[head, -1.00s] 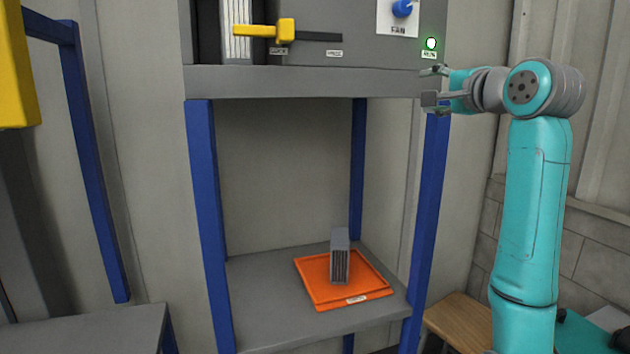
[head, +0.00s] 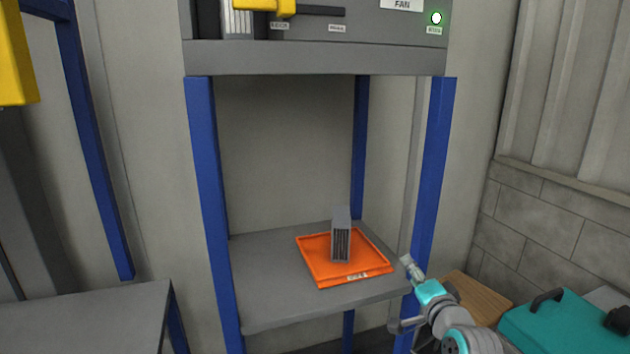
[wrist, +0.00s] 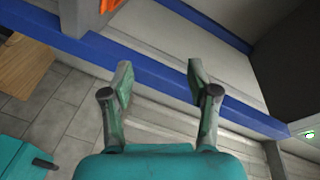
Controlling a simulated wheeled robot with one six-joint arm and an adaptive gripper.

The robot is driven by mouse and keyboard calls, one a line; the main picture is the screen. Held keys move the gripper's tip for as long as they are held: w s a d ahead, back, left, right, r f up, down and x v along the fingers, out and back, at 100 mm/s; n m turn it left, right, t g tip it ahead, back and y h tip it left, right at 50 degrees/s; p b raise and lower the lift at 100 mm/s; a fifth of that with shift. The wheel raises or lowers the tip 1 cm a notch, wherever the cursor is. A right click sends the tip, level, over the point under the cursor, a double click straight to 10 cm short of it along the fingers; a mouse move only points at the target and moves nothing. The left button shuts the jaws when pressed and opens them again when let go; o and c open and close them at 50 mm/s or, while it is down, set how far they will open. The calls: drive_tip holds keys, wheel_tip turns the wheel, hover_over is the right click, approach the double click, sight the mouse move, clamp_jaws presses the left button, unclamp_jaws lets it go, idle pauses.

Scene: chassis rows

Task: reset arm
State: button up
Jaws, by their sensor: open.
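My gripper (head: 404,293) is low at the right in the head view, beside the front right blue post of the rack and near the right edge of the lower shelf. In the wrist view my gripper (wrist: 160,85) shows two fingers spread apart with nothing between them. Past the fingers are a blue post (wrist: 150,70), floor tiles and wall. My arm reaches in from the bottom right of the head view.
An orange tray (head: 315,272) with a grey module (head: 341,240) standing in it sits on the lower shelf (head: 270,300). A chassis (head: 350,25) with a yellow lever (head: 268,7) is above. A teal case (head: 560,325) and wooden surface (head: 478,297) lie at the right.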

drive_tip(key=s+a+f+n+g+h, duration=0.1)
drive_tip(key=s+f+n, duration=0.1)
drive_tip(key=s+f, duration=1.1)
drive_tip(key=s+a+f+n+h, duration=0.1)
drive_tip(key=s+f+n, duration=0.1)
drive_tip(key=s+f, duration=1.05)
drive_tip(key=s+a+r+n, duration=0.1)
drive_tip(key=s+r+n, duration=0.2)
drive_tip(key=s, duration=1.3)
drive_tip(key=s+a+r+n+g, duration=0.1)
drive_tip(key=s+r+n, duration=0.2)
drive_tip(key=s, duration=1.4)
drive_tip(key=shift+r+n, duration=0.25)
drive_tip(key=shift+n, duration=0.25)
